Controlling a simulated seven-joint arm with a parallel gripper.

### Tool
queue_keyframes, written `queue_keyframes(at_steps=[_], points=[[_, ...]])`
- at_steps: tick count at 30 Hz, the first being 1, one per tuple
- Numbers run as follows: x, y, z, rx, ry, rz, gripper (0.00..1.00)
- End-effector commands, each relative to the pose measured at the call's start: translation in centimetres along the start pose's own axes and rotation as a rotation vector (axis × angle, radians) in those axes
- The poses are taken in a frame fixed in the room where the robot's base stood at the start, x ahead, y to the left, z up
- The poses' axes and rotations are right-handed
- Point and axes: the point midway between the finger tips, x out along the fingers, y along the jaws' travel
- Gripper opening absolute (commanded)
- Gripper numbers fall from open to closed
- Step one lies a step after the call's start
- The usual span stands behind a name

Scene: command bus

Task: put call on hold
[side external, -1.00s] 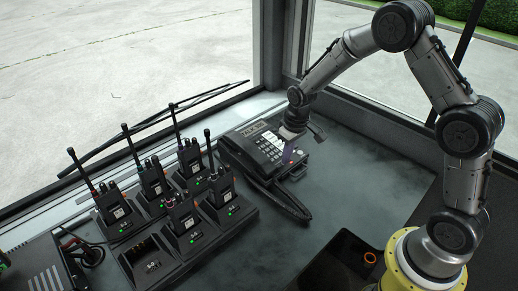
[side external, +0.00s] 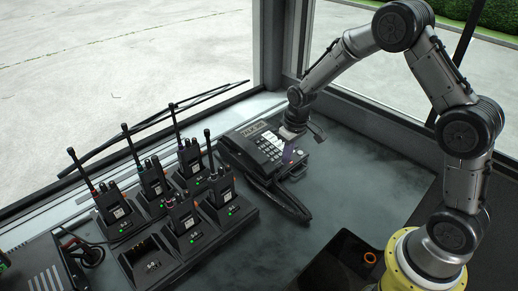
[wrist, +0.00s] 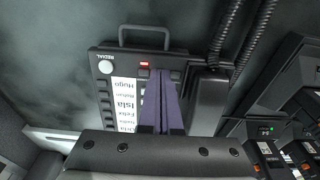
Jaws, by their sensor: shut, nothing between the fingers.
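The black desk phone (side external: 250,150) sits on the dark counter, with a display and white label strips on its face. In the wrist view, the phone (wrist: 97,75) shows a white name list (wrist: 124,103), a round button marked REDIAL (wrist: 105,66) and a small red-lit key (wrist: 144,64). My gripper (wrist: 161,73) has its purple fingers together and empty, over the phone's key area just right of the red light. Its fingers hide the keys beneath, and I cannot tell whether the tips touch. The handset (wrist: 208,100) lies along the phone's right side in the wrist view.
Several handheld radios stand in a black charger (side external: 215,235) left of the phone. Coiled cords (wrist: 228,32) run beside the handset. A dark tray-like object (side external: 335,262) lies near my base. The counter right of the phone is clear.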

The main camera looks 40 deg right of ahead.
Motion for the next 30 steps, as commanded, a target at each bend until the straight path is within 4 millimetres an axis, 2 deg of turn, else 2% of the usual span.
queue_keyframes(at_steps=[22, 30], points=[[0.8, 0.0, 0.0, 0.000, 0.000, 0.000, 0.00], [-0.6, 0.0, -0.1, 0.000, 0.002, 0.000, 0.00]])
